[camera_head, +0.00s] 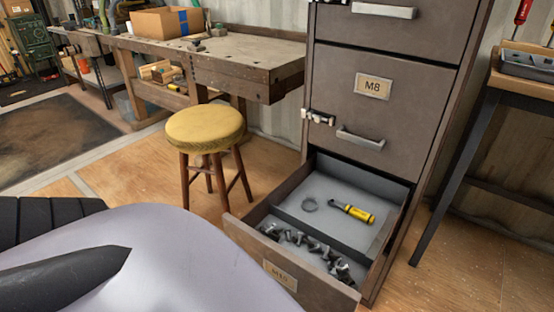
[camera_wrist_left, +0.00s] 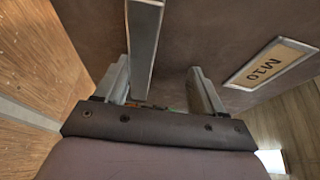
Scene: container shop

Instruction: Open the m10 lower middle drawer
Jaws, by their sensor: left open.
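The M10 drawer (camera_head: 318,235) is the lowest drawer of the grey-brown cabinet. It stands pulled out, with its inside exposed. Its front has a label (camera_head: 280,274) that also shows in the left wrist view (camera_wrist_left: 270,64). In the left wrist view my left gripper (camera_wrist_left: 160,78) is open at the drawer front. The metal bar handle (camera_wrist_left: 145,45) runs between its fingers, closer to the left finger. I cannot tell whether they touch. My right gripper is not in view.
The M8 drawer (camera_head: 390,95) above is shut, with a bar handle (camera_head: 360,139). A yellow-topped stool (camera_head: 205,126) stands left of the open drawer. A workbench (camera_head: 250,62) is behind the stool. A dark-legged table (camera_head: 465,160) stands on the right.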

